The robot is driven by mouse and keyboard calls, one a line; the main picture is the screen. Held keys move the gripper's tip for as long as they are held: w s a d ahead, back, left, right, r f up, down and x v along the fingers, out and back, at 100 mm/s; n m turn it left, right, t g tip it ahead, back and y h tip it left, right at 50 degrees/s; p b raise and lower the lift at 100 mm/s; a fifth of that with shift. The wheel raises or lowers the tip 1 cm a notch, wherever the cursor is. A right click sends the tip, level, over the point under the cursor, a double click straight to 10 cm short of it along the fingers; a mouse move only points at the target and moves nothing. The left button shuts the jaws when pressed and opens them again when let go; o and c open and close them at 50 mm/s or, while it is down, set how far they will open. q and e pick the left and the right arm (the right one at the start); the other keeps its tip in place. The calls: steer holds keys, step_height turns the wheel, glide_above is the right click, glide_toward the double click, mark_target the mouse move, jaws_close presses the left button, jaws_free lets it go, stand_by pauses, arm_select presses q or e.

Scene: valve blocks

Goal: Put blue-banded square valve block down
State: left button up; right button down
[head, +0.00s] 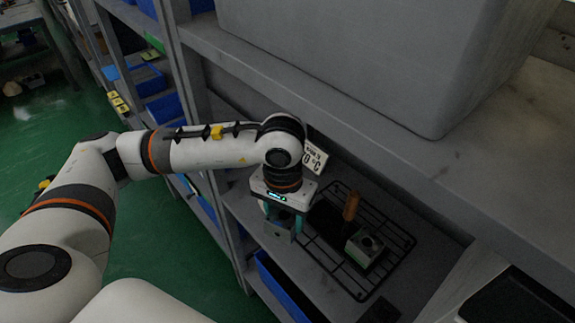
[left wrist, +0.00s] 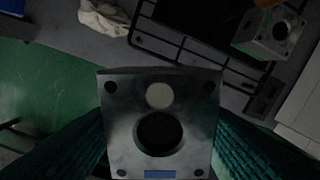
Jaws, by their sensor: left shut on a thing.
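My left gripper (head: 283,220) reaches down into the lower shelf bay, its teal fingers shut on a grey metal square valve block (head: 277,234). In the left wrist view the held block (left wrist: 118,118) fills the middle, with a dark round hole, a pale disc, corner holes and a small blue mark at its lower edge. The teal fingers (left wrist: 155,150) press on its two sides. In the head view the block is near the shelf's front edge, left of the black wire rack; I cannot tell whether it touches the shelf. My right gripper is not in view.
A second valve block (head: 364,249) with a greenish side sits on the wire rack (head: 398,238), beside an upright brown handle (head: 351,206). A large grey bin (head: 370,55) stands on the shelf above. A white cloth (left wrist: 104,17) lies near the rack.

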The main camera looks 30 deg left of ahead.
arm_select(q)
steer(key=w+a+f+n+b, duration=0.2)
steer(key=w+a+n+b, duration=0.4)
steer(key=w+a, duration=0.8)
steer(key=shift+m, duration=0.6)
steer(key=f, duration=0.3)
steer(key=w+d+f+p, duration=0.1)
steer(key=f, duration=0.2)
steer(key=w+f, duration=0.1)
steer(key=f, duration=0.2)
steer(key=shift+w+d, duration=0.2)
steer(key=shift+d, duration=0.05)
steer(key=shift+f, duration=0.4)
steer(key=shift+c, duration=0.7)
steer(key=shift+s+f, duration=0.1)
steer(key=shift+s, duration=0.05)
steer(key=o, duration=1.3)
steer(key=shift+f, duration=0.15)
steer(key=shift+c, duration=0.2)
steer(key=shift+o, duration=0.7)
